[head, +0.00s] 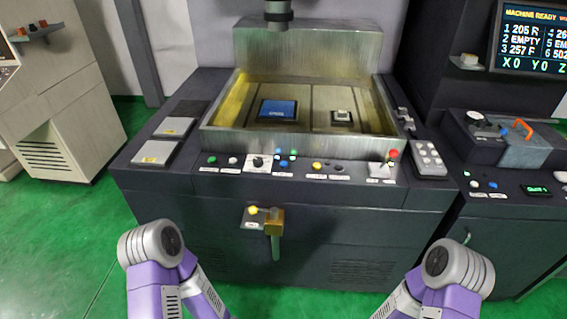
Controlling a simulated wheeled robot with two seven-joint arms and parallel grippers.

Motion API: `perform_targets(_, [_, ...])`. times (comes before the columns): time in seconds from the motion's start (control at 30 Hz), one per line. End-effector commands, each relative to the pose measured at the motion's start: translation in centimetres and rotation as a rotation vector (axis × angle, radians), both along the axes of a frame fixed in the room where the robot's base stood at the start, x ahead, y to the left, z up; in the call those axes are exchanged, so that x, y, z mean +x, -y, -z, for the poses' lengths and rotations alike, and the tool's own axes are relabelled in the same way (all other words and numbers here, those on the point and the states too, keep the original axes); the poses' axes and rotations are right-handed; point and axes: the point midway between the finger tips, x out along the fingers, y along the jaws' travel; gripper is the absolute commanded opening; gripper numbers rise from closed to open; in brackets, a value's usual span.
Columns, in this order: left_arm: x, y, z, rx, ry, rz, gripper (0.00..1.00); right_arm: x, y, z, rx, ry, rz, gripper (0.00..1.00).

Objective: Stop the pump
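The erosion machine (300,190) stands ahead with a control strip along its front edge. From left to right the strip has a green button (212,160), a black rotary knob (258,162), a cluster of blue and green buttons (287,156), a yellow button (317,166) and a red-topped control (393,154). The labels are too small to read, so I cannot tell which control is the pump's. Below the strip is a yellow knob (252,210) beside a brass-coloured block with a hanging handle (274,235). My two purple arms show at the bottom; neither gripper is in view.
The open metal tank (215,140) holds a blue block (278,109) and a small light part (342,116). A grey keypad (430,158) sits right of the strip. A monitor (530,38) reads "MACHINE READY". Green floor (60,240) is clear at left.

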Motion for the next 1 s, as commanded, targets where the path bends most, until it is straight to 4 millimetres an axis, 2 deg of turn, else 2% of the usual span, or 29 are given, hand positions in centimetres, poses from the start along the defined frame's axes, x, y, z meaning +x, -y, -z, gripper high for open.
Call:
perform_targets(0.03, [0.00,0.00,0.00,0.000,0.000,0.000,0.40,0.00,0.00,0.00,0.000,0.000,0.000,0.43])
perform_targets(0.3, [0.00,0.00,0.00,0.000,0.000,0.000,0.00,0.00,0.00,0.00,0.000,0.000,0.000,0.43])
perform_targets(1.0, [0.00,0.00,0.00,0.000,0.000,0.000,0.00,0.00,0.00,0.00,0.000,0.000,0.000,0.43])
